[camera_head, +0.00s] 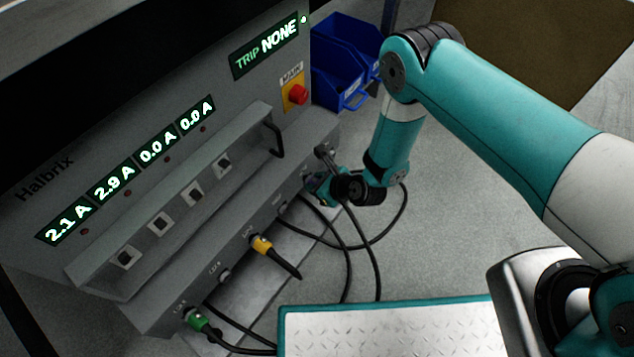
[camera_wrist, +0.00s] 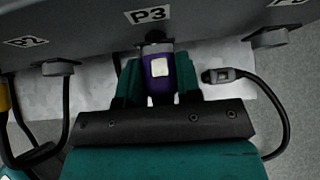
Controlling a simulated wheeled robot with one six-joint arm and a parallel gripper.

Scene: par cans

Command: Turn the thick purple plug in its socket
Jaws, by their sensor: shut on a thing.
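The thick purple plug (camera_wrist: 160,80) is in the wrist view, below the white P3 label, with a pale square patch on its top. Its far end meets the grey panel at the P3 socket; the socket mouth is mostly hidden. My gripper (camera_wrist: 159,84) has its two teal fingers on either side of the plug and is shut on it. In the head view my gripper (camera_head: 320,188) is at the far part of the lower socket row, and the plug is hidden there by the gripper and wrist.
A yellow plug (camera_head: 262,245) and a green plug (camera_head: 197,320) sit in nearer sockets. A loose-looking dark connector (camera_wrist: 220,75) with a black cable lies right of my gripper. Black cables loop on the floor below. Blue bins (camera_head: 345,60) stand beyond the red main switch (camera_head: 298,94).

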